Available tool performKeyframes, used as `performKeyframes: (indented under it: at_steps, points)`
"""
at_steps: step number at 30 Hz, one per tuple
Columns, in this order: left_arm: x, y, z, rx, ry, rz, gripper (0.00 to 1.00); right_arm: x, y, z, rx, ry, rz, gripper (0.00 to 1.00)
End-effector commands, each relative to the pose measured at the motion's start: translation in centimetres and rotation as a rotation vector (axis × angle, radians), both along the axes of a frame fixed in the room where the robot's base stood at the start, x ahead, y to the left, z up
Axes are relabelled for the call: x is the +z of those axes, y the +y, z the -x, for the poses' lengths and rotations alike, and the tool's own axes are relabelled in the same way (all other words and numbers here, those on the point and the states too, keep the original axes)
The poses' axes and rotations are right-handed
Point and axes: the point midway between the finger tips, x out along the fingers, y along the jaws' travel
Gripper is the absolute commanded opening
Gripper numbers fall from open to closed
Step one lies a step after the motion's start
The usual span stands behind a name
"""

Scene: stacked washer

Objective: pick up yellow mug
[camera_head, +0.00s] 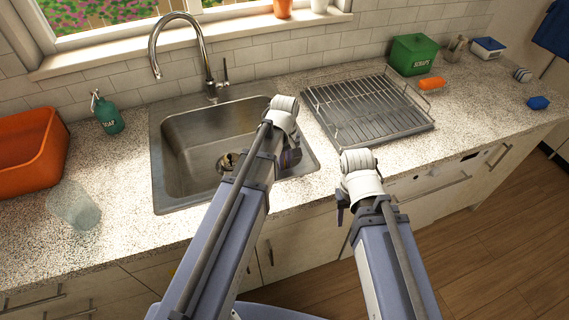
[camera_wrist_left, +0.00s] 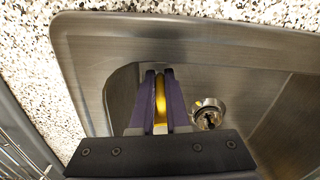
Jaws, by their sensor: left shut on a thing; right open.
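The yellow mug shows only as a narrow yellow strip (camera_wrist_left: 160,102) between the purple fingers of my left gripper (camera_wrist_left: 160,98) in the left wrist view. The fingers are shut on it, over the sink basin. The rest of the mug is hidden by the fingers, and whether it touches the basin floor cannot be told. In the head view my left gripper (camera_head: 290,157) is at the right side of the sink, mostly behind my arm, and the mug is hidden there. My right gripper (camera_head: 341,205) shows only as a small dark part in front of the counter edge; it is open.
The steel sink (camera_head: 165,165) has a faucet (camera_head: 205,60) behind it and a drain (camera_wrist_left: 208,113). A dish rack (camera_head: 365,105) stands right of it. Left are a soap bottle (camera_head: 107,115), a glass (camera_head: 73,207) and an orange bin (camera_head: 35,150). A green scraps box (camera_head: 413,55) is at the back.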

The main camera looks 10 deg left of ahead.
Motion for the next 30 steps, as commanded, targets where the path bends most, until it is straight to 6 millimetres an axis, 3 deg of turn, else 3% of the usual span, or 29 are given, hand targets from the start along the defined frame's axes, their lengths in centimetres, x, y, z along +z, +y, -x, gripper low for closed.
performKeyframes:
  at_steps: [1, 10, 30]
  points:
    - [2.1, 0.0, 0.0, 0.000, 0.000, 0.000, 0.00, 2.1, 0.0, 0.0, 0.000, 0.000, 0.000, 0.50]
    - [7.1, 0.0, 0.0, 0.000, 0.000, 0.000, 0.00, 7.1, 0.0, 0.0, 0.000, 0.000, 0.000, 0.50]
    - [8.8, 0.0, 0.0, 0.000, 0.000, 0.000, 0.00, 8.8, 0.0, 0.0, 0.000, 0.000, 0.000, 0.50]
